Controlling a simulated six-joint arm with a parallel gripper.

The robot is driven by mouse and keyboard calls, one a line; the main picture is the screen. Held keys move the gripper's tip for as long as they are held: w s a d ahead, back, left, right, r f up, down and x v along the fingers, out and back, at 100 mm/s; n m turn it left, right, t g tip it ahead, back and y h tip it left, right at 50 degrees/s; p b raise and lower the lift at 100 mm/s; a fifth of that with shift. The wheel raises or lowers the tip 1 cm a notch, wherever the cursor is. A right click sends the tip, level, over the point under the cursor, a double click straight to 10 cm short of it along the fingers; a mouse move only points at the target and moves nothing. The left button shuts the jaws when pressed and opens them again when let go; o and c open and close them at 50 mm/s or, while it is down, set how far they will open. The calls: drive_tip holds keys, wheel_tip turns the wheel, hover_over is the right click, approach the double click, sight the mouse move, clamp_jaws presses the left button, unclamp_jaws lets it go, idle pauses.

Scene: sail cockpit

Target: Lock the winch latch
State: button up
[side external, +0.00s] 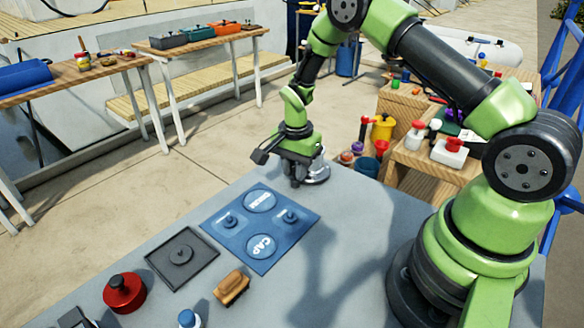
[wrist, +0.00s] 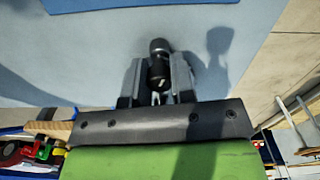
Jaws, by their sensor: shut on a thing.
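The winch (side external: 319,173), a silver round fitting, stands at the far edge of the grey-blue table. My gripper (side external: 297,176) points down beside it and hides much of it. In the wrist view my gripper (wrist: 157,82) is shut on a short black handle with a rounded knob (wrist: 160,46), which I take to be the winch latch. The knob sticks out past the fingertips. The latch's lower end is hidden between the fingers, so I cannot tell its exact position.
A blue panel (side external: 262,228) with round covers lies nearby on the table (side external: 340,285). A dark square tray (side external: 182,257), a red pot (side external: 124,292) and a brown block (side external: 232,287) lie nearer. Wooden crates (side external: 425,155) with tools stand behind, right of the winch.

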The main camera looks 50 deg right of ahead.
drive_tip(key=shift+a+f, duration=0.15)
drive_tip(key=m, duration=0.4)
drive_tip(key=shift+m, duration=0.3)
drive_tip(key=shift+m, duration=2.1)
